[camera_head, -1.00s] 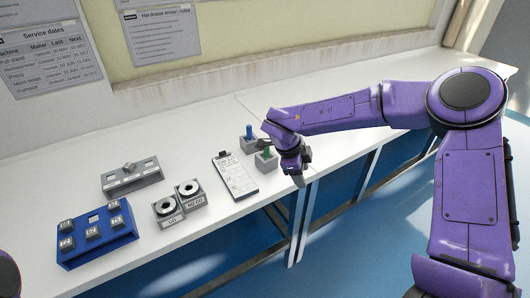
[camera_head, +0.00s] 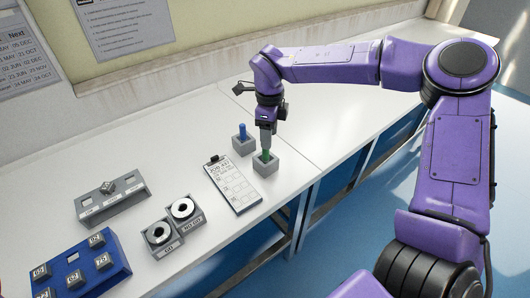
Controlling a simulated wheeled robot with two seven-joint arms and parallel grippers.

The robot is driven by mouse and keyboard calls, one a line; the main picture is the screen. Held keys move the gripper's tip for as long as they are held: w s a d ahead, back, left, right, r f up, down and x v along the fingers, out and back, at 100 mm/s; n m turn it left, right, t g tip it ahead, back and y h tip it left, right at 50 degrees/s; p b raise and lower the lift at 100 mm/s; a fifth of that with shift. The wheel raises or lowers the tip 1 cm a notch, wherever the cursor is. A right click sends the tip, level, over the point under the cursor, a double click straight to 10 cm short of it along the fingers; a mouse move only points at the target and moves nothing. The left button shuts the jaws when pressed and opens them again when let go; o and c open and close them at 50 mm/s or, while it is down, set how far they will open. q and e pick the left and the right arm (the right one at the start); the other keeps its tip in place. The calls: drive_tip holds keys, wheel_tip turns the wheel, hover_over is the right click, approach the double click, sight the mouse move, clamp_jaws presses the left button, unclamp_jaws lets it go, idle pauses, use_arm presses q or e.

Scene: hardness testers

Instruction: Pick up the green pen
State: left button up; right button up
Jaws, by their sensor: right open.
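The green pen (camera_head: 266,155) stands upright in a small grey block holder (camera_head: 262,165) near the front edge of the white bench. My right gripper (camera_head: 267,146) points down from above, with its fingertips at the top of the green pen. It is open; whether the fingers touch the pen cannot be made out. The pen's lower part is hidden in the holder. My left gripper does not show.
A blue pen (camera_head: 242,131) stands in a second grey holder (camera_head: 243,145) just behind. A clipboard (camera_head: 233,186) lies to the left. Further left are two ring gauges (camera_head: 183,208), a grey rack (camera_head: 113,203) and a blue tray (camera_head: 118,272).

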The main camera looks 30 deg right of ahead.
sight(266, 156)
drive_tip(key=f, duration=0.3)
drive_tip(key=w+f, duration=0.1)
drive_tip(key=f, duration=0.1)
drive_tip(key=shift+a+f+p, duration=0.2)
drive_tip(key=shift+a+p, duration=0.15)
drive_tip(key=shift+a, duration=0.05)
drive_tip(key=shift+s+d+f, duration=0.1)
drive_tip(key=shift+f, duration=0.4)
clamp_jaws()
